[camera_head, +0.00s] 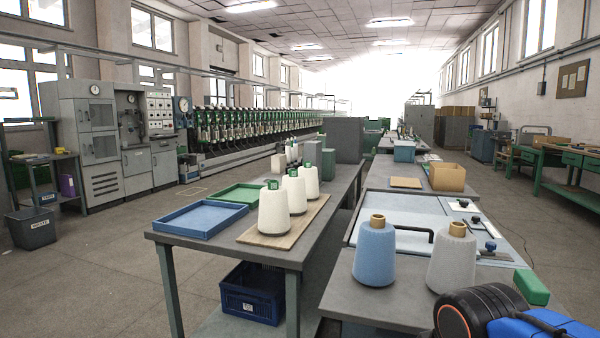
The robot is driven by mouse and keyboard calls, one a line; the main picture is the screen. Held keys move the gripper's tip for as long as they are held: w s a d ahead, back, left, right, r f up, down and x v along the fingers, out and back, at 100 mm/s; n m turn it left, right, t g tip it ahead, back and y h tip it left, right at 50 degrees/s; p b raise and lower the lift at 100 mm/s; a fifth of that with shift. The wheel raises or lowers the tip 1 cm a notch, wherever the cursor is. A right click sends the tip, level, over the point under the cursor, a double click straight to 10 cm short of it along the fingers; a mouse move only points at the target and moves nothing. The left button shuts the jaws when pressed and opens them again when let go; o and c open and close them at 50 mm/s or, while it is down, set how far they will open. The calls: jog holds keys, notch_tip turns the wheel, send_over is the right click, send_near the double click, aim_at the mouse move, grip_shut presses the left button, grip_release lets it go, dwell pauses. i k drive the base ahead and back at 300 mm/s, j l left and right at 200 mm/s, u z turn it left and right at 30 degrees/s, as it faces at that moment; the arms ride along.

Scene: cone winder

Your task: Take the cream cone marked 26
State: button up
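Three cream cones stand upright in a row on a wooden board on the left table: a front one (273,214), a middle one (294,193) and a rear one (308,180). Each has a green top, and the front and middle tops carry small pale markings. The markings are too small to read surely, so I cannot tell which cone is 26. The front cone partly hides the middle one. Part of my arm, black and blue, shows at the bottom right, well apart from the cones. My gripper is not in view.
A blue tray (161,222) and a green tray (219,195) lie left of the wooden board (252,238). A blue cone (375,255) and a grey cone (452,262) stand on the right bench. A narrow gap separates table and bench. The floor at left is mostly clear.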

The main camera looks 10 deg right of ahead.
aim_at(309, 171)
jog(key=i+j+u, duration=0.25)
jog(key=j+u, duration=0.15)
jog(key=j, duration=0.15)
jog(key=i+j+u, duration=1)
jog(key=i+u, duration=0.15)
jog(key=i+j+u, duration=0.15)
jog(key=i, duration=1.5)
jog(key=i+z, duration=0.2)
jog(key=i, duration=0.35)
jog(key=i+z, duration=0.25)
jog(key=i, duration=0.3)
jog(key=i+j+z, duration=0.2)
jog(key=i, duration=0.3)
jog(key=i+l+z, duration=0.15)
jog(key=i+z, duration=0.3)
jog(key=i+l+z, duration=0.1)
jog(key=z, duration=0.4)
jog(key=i+j+z, duration=0.15)
jog(key=i+z, duration=0.3)
jog(key=i+j+z, duration=0.25)
jog(key=z, duration=0.2)
jog(key=i+z, duration=0.45)
jog(key=i+j+z, duration=0.2)
jog(key=z, duration=0.3)
jog(key=i+j+z, duration=0.25)
jog(key=z, duration=0.2)
jog(key=i+j+z, duration=0.25)
jog(key=j+z, duration=0.2)
